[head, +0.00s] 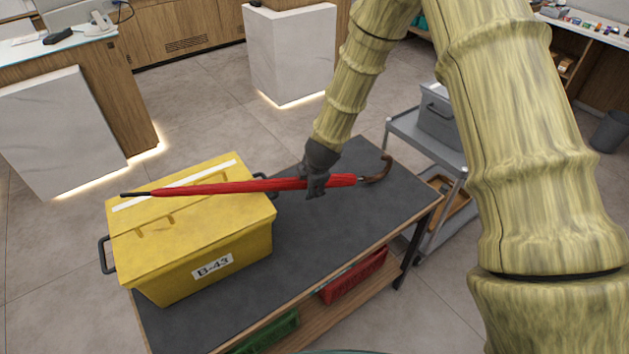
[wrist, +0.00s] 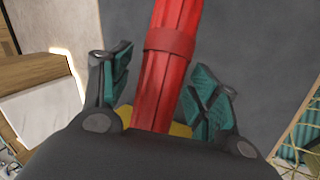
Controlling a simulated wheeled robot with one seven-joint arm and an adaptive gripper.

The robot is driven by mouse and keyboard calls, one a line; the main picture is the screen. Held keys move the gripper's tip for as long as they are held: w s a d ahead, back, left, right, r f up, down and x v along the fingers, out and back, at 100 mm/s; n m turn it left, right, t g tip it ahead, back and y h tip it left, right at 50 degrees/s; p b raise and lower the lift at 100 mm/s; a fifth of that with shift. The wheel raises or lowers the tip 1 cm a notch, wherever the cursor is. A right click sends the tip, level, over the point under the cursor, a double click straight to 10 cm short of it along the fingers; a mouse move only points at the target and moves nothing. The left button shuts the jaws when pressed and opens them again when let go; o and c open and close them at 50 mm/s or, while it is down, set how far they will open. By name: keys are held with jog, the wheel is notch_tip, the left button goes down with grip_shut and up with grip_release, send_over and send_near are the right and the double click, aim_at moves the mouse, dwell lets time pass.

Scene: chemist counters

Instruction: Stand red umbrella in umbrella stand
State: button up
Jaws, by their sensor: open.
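The closed red umbrella (head: 235,186) lies nearly level, its dark tip over the yellow box's lid and its brown hooked handle (head: 378,171) toward the right over the dark table top. My gripper (head: 315,186) is at the umbrella near the handle end. In the wrist view my gripper (wrist: 162,88) is open, with its teal-padded fingers on either side of the red umbrella (wrist: 170,58). A gap shows between the umbrella and the fingers. I see no umbrella stand in either view.
The yellow box (head: 225,245) labelled B-43 stands on the dark table (head: 190,325). Red (head: 354,275) and green (head: 265,333) crates are on its lower shelf. A grey cart (head: 405,124) with a grey box stands behind right. Counters are at the back; floor between is clear.

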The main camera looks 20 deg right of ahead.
jog(key=b+v, duration=0.2)
jog(key=v, duration=1)
dwell(0.3)
